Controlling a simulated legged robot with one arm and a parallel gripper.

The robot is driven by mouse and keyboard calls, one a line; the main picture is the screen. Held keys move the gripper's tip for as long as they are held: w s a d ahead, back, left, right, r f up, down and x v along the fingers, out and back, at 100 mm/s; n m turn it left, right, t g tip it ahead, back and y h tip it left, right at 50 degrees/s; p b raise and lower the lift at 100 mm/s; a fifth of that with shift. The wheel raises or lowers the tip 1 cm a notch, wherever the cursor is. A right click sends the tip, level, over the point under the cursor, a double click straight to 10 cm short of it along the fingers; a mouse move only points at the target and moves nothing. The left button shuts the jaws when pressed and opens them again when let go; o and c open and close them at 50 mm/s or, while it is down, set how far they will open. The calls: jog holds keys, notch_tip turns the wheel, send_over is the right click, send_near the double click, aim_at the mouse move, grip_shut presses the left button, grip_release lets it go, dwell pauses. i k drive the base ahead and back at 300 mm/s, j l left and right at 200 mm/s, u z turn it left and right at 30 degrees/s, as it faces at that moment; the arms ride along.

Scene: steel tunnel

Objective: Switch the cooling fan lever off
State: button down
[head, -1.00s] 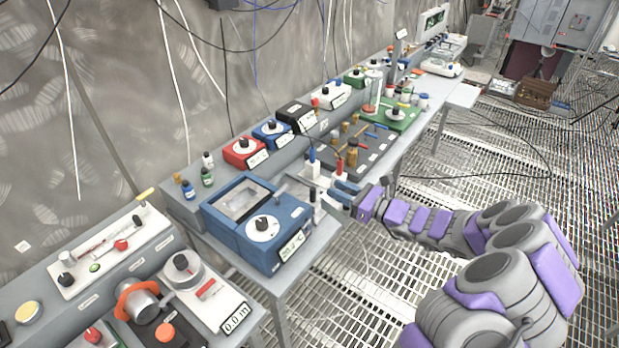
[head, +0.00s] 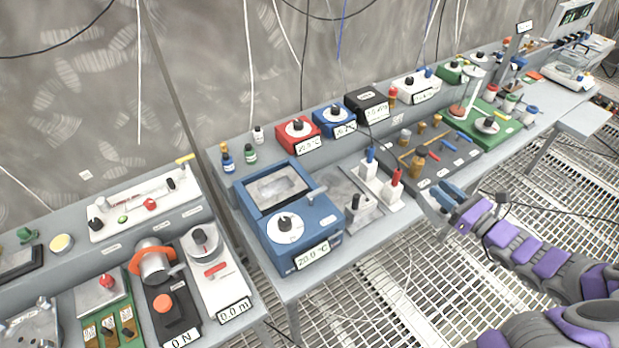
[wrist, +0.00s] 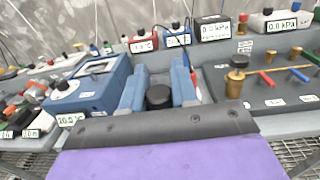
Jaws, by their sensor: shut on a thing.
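My gripper (head: 438,197) is at the front edge of the bench, to the right of the white blocks with blue and red plugs. In the wrist view its two blue fingers (wrist: 158,92) stand on either side of a black round piece (wrist: 158,97), and the gripper is shut on it. In the head view a black upright knob (head: 353,203) stands on a grey plate (head: 368,212) beside the blue box (head: 290,245), left of my gripper. No readable label marks the cooling fan lever. I cannot tell whether the held piece is part of it.
A dark board (head: 462,160) with tan posts and coloured handles lies behind my gripper. Red (head: 299,140), blue and black instrument boxes stand on the back shelf. The bench front and grated floor (head: 400,290) are open below.

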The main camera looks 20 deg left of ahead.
aim_at(310, 196)
jog(key=i+l, duration=1.1)
jog(key=i, duration=0.2)
jog(key=i+l+u, duration=0.15)
jog(key=u, duration=0.25)
jog(key=i+l+u, duration=0.15)
jog(key=u, duration=0.25)
jog(key=i+l+u, duration=0.1)
jog(key=u, duration=0.25)
jog(key=i+j+u, duration=0.15)
jog(key=u, duration=0.2)
jog(key=i+j+u, duration=0.2)
jog(key=u, duration=0.2)
